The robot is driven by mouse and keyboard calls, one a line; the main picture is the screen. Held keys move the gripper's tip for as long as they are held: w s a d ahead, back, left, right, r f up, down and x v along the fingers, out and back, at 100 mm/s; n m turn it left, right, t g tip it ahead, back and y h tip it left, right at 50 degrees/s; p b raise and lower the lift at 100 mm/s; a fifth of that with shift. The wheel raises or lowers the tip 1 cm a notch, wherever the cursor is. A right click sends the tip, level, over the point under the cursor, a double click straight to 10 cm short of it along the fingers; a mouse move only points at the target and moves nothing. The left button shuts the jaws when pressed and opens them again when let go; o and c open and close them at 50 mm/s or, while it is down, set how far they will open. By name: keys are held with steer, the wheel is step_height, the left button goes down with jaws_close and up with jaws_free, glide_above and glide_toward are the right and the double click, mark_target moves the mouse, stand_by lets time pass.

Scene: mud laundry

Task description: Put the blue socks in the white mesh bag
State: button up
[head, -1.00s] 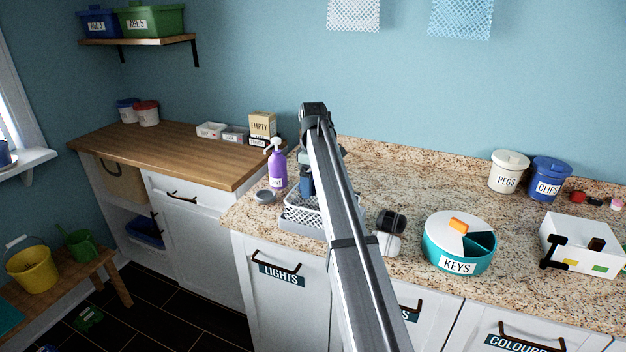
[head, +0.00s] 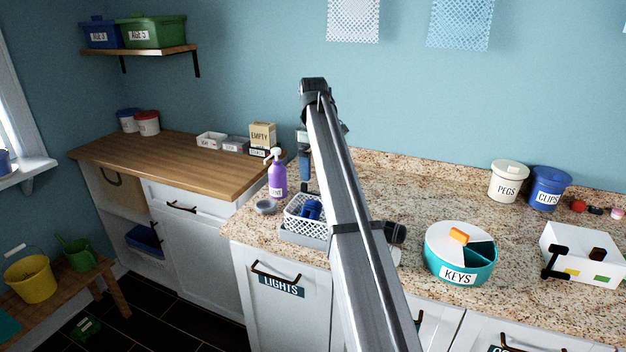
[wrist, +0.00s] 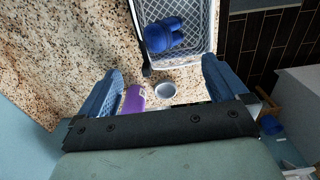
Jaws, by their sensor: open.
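The blue socks (head: 311,208) lie as a rolled bundle in a white lattice basket (head: 291,226) on the granite counter. The wrist view shows the socks (wrist: 164,34) inside the basket (wrist: 207,40) too. A white mesh bag (head: 353,18) hangs on the back wall, its top cut off by the picture edge. My gripper (head: 304,186) is above the counter, just behind the basket, partly hidden by my arm. In the wrist view its blue fingers (wrist: 163,80) are wide apart with nothing held between them.
A blue mesh bag (head: 460,22) hangs right of the white one. A purple bottle (head: 277,178) and a small grey bowl (head: 264,207) stand left of the basket. A dark roll (head: 396,232), a teal KEYS tin (head: 461,262) and a white box (head: 585,252) are to the right.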

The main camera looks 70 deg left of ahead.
steer(key=shift+r, duration=2.05)
